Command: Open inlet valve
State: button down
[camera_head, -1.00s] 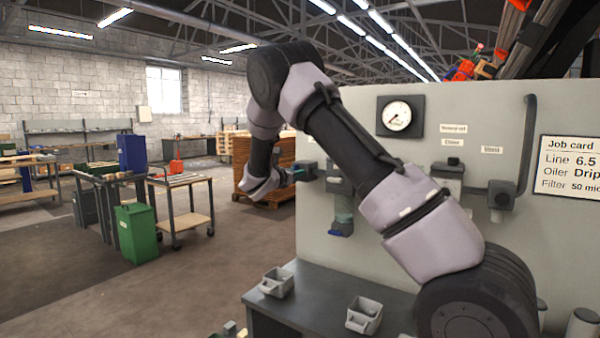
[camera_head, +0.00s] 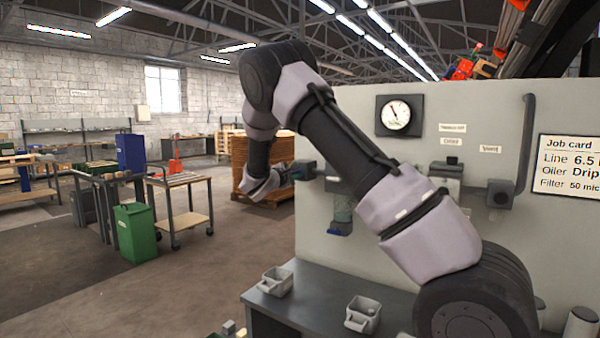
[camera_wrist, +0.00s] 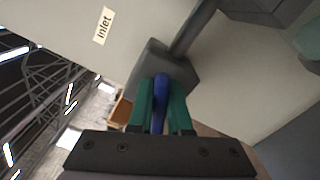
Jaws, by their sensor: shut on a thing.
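The inlet valve shows in the wrist view as a grey block-shaped body (camera_wrist: 172,68) with a blue handle (camera_wrist: 160,96), near a label reading "inlet" (camera_wrist: 103,26). My gripper (camera_wrist: 162,102) has its two green fingers on either side of the blue handle and is shut on it. In the head view, my gripper (camera_head: 287,174) is at the left edge of the grey panel, beside the dark valve body (camera_head: 303,170). The handle itself is too small to make out there. A round pressure gauge (camera_head: 396,115) is on the panel.
The grey panel (camera_head: 470,120) also carries a filter-like unit with a bowl (camera_head: 341,212), pipes and a job card (camera_head: 568,165). Below it is a dark bench (camera_head: 305,300) with small grey bins (camera_head: 363,314). Open floor (camera_head: 200,285) lies to the left.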

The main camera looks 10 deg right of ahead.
jog(key=m, duration=0.5)
jog(key=shift+f, duration=0.2)
dwell(0.4)
jog(key=c, duration=0.9)
grip_release()
jog(key=shift+o, duration=0.2)
jog(key=v, duration=1.1)
